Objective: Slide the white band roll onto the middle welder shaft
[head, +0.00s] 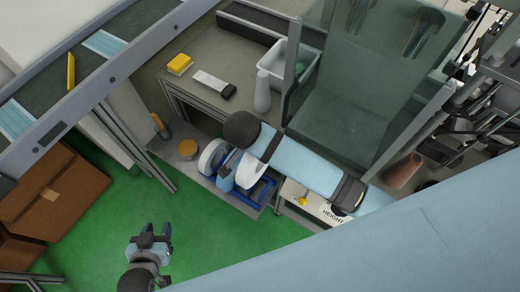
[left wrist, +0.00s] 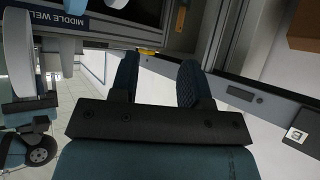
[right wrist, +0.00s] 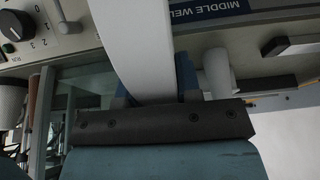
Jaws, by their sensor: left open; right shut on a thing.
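The white band roll (right wrist: 143,38) shows in the right wrist view as a broad white curved strip between the fingers of my right gripper (right wrist: 155,92), which is shut on it. My left gripper (head: 152,232) is open and empty, low over the green floor. Its two spread fingers (left wrist: 158,85) also show in the left wrist view. A MIDDLE WEL... label (left wrist: 68,24) marks the welder front, and it shows in the right wrist view (right wrist: 212,9). I cannot make out the welder shaft.
White round rolls (head: 211,157) and a blue frame (head: 263,190) stand beside my right wrist. A bench holds a white bottle (head: 262,95), a yellow block (head: 179,64) and a white bin (head: 290,62). A conveyor (head: 62,80) and brown boxes (head: 55,190) lie left. Green floor is clear around my left gripper.

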